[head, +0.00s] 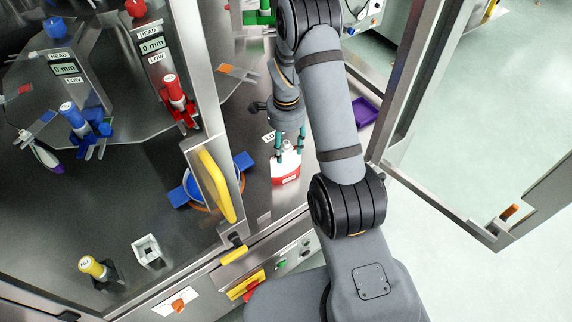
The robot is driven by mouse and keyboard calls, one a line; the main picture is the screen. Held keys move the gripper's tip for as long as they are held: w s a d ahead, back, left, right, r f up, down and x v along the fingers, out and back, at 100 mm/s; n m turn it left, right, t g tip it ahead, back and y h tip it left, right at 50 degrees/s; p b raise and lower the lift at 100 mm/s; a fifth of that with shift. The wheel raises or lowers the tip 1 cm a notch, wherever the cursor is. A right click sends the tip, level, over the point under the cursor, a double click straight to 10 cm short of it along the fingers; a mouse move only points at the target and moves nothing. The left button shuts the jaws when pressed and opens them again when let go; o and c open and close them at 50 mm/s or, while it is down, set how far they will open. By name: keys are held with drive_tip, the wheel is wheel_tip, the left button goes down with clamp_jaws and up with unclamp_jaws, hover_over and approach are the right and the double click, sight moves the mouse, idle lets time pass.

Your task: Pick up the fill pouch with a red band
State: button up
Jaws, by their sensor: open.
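The white pouch with a red band (286,177) stands upright on the metal deck, near the middle of the head view. A small spout shows at its top. My gripper (290,143) points down at the pouch from above. Its teal fingertips are apart, one on each side of the pouch's top. I cannot tell whether either finger touches the pouch.
A door with a yellow handle (216,186) stands just left of the pouch, with a blue-and-orange round part (199,190) behind it. A purple tray (364,112) lies to the right. Red (174,92) and blue (72,116) fixtures stand further left.

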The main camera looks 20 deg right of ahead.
drive_tip(key=shift+c, duration=0.9)
drive_tip(key=shift+w, duration=0.1)
drive_tip(key=c, duration=0.7)
drive_tip(key=shift+r+b, duration=0.3)
drive_tip(key=shift+r, duration=0.2)
drive_tip(key=r, duration=0.1)
drive_tip(key=d+r+b, duration=0.1)
drive_tip(key=r, duration=0.1)
drive_tip(key=shift+d+r, duration=0.1)
drive_tip(key=shift+r, duration=0.15)
drive_tip(key=s+d+r+b, duration=0.1)
drive_tip(key=d+r, duration=0.1)
drive_tip(key=d, duration=0.1)
drive_tip(key=s+d+r, duration=0.1)
drive_tip(key=d+r, duration=0.1)
drive_tip(key=d, duration=0.1)
drive_tip(key=s+d+r+b, duration=0.1)
drive_tip(key=s+d+r, duration=0.1)
drive_tip(key=d, duration=0.2)
drive_tip(key=shift+r+b, duration=0.3)
drive_tip(key=shift+a, duration=0.1)
